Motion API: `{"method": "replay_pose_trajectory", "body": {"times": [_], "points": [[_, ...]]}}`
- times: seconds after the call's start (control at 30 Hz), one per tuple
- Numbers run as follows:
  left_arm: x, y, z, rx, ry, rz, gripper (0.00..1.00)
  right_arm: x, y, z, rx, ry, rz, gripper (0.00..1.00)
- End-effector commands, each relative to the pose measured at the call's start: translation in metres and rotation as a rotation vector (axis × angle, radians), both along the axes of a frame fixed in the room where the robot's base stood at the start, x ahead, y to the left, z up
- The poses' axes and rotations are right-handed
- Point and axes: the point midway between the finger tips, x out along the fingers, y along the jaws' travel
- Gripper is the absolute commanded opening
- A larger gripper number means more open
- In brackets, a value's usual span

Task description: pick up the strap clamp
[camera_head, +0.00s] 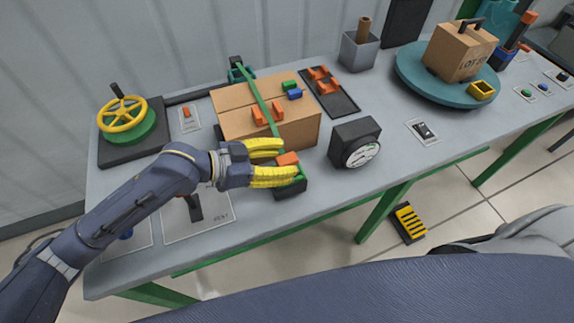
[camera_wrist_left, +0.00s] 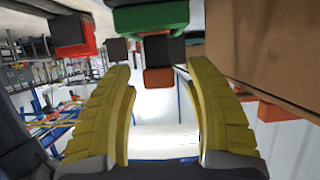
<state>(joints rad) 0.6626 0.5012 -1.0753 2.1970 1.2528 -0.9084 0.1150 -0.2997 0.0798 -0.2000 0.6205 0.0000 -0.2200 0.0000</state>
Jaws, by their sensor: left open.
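A green strap (camera_head: 258,98) runs over a brown carton (camera_head: 235,128), from a teal-and-dark fitting (camera_head: 238,72) at the back edge to a dark block (camera_head: 290,190) at the front. An orange piece (camera_head: 287,158) sits at the strap's front end; I cannot tell for certain which part is the strap clamp. My left gripper (camera_head: 292,160) is open, its yellow fingers on either side of the orange piece. In the left wrist view, the orange piece (camera_wrist_left: 158,80) lies between the open fingers, beneath a green block (camera_wrist_left: 150,17); contact cannot be told. My right gripper is not in view.
Orange clips (camera_head: 267,113) and small green and blue blocks (camera_head: 295,94) lie on the carton. A dial gauge (camera_head: 356,143) stands to its right. A yellow handwheel (camera_head: 122,114) is at left. A teal turntable (camera_head: 410,62) carries another box (camera_head: 460,52). The table (camera_head: 335,195) is clear near the front right.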

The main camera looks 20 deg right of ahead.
Motion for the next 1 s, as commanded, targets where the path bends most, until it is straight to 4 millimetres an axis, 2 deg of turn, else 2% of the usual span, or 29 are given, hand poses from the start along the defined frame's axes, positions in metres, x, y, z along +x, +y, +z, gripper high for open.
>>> {"method": "replay_pose_trajectory", "body": {"times": [0.2, 0.5, 0.9, 0.97, 1.0], "points": [[0.0013, -0.0121, -0.0051, 0.0, 0.001, 0.0, 0.54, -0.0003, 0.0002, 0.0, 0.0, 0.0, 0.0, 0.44], [0.0014, -0.0128, -0.0053, 0.0, 0.001, 0.0, 0.53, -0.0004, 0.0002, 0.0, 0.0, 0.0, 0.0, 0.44], [0.0012, -0.0126, -0.0052, 0.0, 0.001, 0.0, 0.07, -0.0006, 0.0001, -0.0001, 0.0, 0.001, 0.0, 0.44], [0.0013, -0.0126, -0.0052, 0.0, 0.001, 0.0, 0.0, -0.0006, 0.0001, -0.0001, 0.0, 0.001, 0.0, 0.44], [0.0013, -0.0126, -0.0052, 0.0, 0.001, 0.0, 0.0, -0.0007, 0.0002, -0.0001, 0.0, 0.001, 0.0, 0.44]]}}
